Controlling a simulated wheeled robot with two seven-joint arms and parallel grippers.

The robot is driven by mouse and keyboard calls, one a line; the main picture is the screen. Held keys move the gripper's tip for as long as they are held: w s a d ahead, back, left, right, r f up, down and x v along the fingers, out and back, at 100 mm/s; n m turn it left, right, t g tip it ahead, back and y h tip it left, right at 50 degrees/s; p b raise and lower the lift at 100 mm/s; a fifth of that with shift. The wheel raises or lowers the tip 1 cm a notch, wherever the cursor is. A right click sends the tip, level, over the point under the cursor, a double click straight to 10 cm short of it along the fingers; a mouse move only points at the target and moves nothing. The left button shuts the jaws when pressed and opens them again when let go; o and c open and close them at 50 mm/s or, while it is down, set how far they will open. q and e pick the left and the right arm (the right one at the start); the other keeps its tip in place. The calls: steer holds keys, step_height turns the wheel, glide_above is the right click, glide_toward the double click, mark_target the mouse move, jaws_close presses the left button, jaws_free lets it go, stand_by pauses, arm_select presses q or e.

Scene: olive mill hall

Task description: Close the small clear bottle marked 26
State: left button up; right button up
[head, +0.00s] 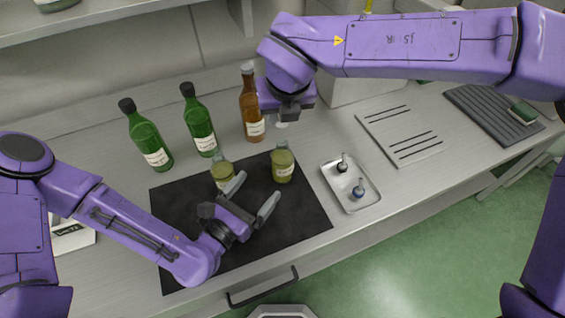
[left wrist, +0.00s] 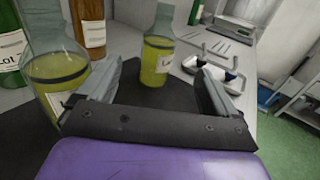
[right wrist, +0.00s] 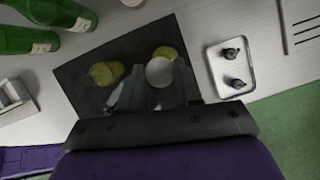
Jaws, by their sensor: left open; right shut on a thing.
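Two small clear bottles of yellow-green oil stand on a black mat (head: 185,200): one at left (head: 222,172), one at right (head: 283,164). I cannot read a 26 on either label. My left gripper (head: 252,198) is open and empty, low over the mat in front of them. In the left wrist view the right bottle (left wrist: 157,62) shows between the spread fingers, farther off; the left bottle (left wrist: 58,80) is outside them. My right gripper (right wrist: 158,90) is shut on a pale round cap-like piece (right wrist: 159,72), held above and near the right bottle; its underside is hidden.
A metal tray (head: 334,193) right of the mat holds two small dark-topped stoppers (head: 342,164). Two green bottles (head: 150,138) and a brown bottle (head: 251,105) stand behind the mat. A slotted board (head: 400,135) lies farther right. The counter's front edge is close.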

arm_select(q)
steer(key=x, duration=1.2)
steer(key=shift+w, duration=0.15)
arm_select(e)
steer(key=shift+w+f, duration=0.1)
steer(key=shift+w, duration=0.1)
arm_select(q)
steer(key=c, duration=1.5)
arm_select(e)
glide_above(282, 142)
steer(key=shift+s+d+f, duration=0.1)
steer(key=shift+s+f, duration=0.1)
steer(key=shift+f, duration=1.05)
steer(key=shift+s+f, duration=0.2)
steer(key=shift+f, duration=1.05)
steer(key=shift+f, duration=0.85)
steer(key=shift+f, duration=0.6)
